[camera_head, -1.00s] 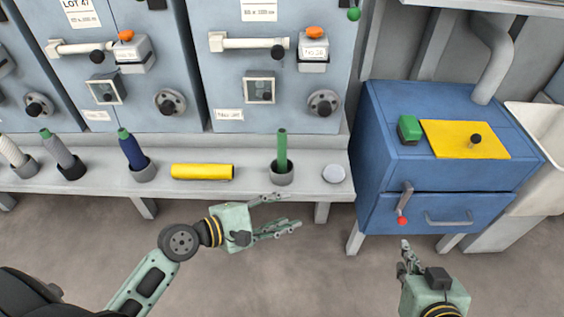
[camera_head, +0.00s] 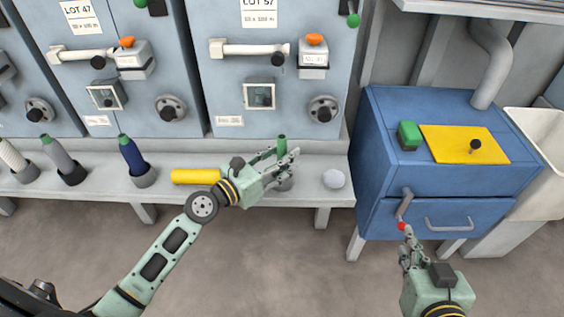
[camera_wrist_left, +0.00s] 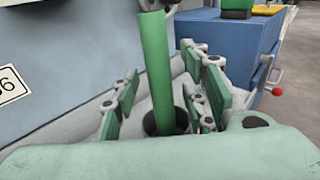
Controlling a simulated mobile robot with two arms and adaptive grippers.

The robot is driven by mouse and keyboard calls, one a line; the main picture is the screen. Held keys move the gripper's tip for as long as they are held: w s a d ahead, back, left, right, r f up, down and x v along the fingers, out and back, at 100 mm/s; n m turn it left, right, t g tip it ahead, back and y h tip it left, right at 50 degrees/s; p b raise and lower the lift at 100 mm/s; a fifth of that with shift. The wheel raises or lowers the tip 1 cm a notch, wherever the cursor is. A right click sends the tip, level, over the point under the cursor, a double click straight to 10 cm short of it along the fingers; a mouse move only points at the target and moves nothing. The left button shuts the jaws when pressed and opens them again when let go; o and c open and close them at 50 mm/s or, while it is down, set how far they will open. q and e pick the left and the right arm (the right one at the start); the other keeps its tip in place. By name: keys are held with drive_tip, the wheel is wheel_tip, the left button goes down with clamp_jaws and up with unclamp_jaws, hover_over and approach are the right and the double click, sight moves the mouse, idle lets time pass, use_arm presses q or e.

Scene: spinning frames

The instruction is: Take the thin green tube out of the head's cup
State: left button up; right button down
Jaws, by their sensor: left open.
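The thin green tube (camera_head: 282,147) stands upright in a grey cup (camera_head: 285,184) on the shelf below the right-hand machine head. My left gripper (camera_head: 280,160) is open with its fingers on either side of the tube and hides its middle. In the left wrist view the tube (camera_wrist_left: 158,75) rises between the open fingers, and its lower end sits in the dark mouth of the cup (camera_wrist_left: 164,126). I cannot tell whether any finger touches it. My right gripper (camera_head: 408,248) is beside the blue cabinet, near the red-knobbed lever; its finger state is unclear.
A yellow tube (camera_head: 195,176) lies on the shelf (camera_head: 235,197) left of the cup, partly behind my left wrist. A pale round disc (camera_head: 333,179) is right of the cup. The blue cabinet (camera_head: 372,160) bounds the right side. Other bobbins stand in cups at the left.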

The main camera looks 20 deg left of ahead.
use_arm(q)
drive_tip(key=shift+w+d, duration=0.1)
drive_tip(key=shift+w, duration=0.1)
clamp_jaws()
idle(0.3)
